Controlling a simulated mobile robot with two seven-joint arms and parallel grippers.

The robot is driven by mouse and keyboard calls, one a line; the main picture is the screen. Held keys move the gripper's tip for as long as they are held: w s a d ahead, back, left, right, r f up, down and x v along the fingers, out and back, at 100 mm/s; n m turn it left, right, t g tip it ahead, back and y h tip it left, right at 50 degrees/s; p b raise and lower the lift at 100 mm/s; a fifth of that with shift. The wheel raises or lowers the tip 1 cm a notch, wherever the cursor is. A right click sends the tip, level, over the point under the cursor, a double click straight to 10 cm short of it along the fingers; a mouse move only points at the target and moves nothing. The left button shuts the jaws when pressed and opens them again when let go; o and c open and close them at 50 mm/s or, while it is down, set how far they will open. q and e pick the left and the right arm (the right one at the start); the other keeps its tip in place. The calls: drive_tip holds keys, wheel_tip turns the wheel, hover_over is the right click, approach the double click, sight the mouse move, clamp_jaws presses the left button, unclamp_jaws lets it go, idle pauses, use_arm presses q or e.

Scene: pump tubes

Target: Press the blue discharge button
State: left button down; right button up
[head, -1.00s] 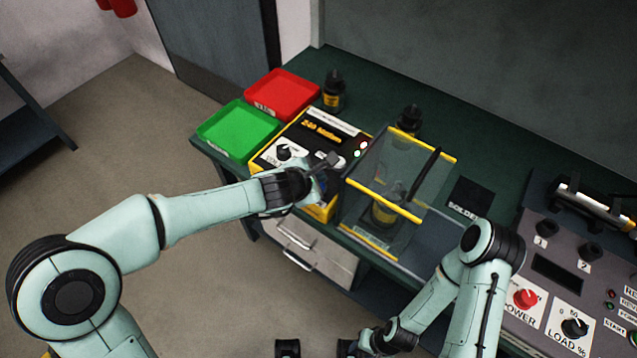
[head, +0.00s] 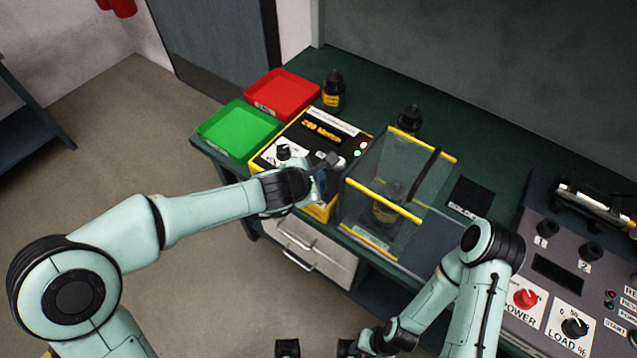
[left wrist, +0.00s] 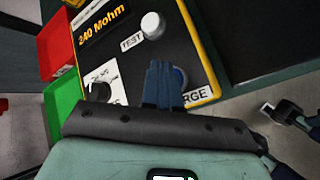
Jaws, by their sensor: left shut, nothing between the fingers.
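The yellow-and-black tester (head: 300,140) stands on the bench and its display reads 240 Mohm. The blue discharge button (left wrist: 182,77) shows in the left wrist view beside the end of a printed label. It is mostly hidden behind my left gripper (left wrist: 164,68). The left gripper is shut and empty, with its fingers over the tester's face at the button. I cannot tell whether they touch it. In the head view the left gripper (head: 326,168) covers that part of the panel. My right gripper (head: 318,348) is open and empty at the bottom edge, away from the tester.
A white TEST button (left wrist: 153,25) and a white-plated knob (left wrist: 100,92) are close to the left gripper. A clear yellow-edged enclosure (head: 385,218) stands just right of the tester. Green (head: 238,130) and red (head: 283,95) trays lie behind it. A control panel (head: 565,265) is at right.

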use_arm(q)
drive_tip(key=shift+f, duration=0.4)
use_arm(e)
drive_tip(key=shift+f, duration=0.2)
use_arm(q)
drive_tip(key=shift+f+b, duration=0.6)
drive_tip(key=shift+f, duration=0.05)
use_arm(e)
drive_tip(key=shift+s+f, duration=0.2)
drive_tip(key=shift+f, duration=0.25)
use_arm(q)
drive_tip(key=shift+r+p, duration=1.1)
drive_tip(key=shift+p, duration=0.05)
use_arm(e)
drive_tip(key=shift+w+r, duration=0.2)
drive_tip(key=shift+r, duration=0.4)
drive_tip(key=shift+w+r, duration=0.2)
drive_tip(key=shift+r, duration=0.35)
use_arm(q)
drive_tip(key=shift+r+p, duration=0.5)
wheel_tip(320, 180, up, 4)
drive_tip(key=p, duration=0.3)
drive_tip(key=shift+p, duration=0.3)
use_arm(e)
drive_tip(key=w+r, duration=0.1)
drive_tip(key=r, duration=0.2)
drive_tip(key=w+r, duration=0.1)
drive_tip(key=r, duration=0.1)
drive_tip(key=shift+w+r, duration=0.1)
drive_tip(key=shift+w, duration=0.2)
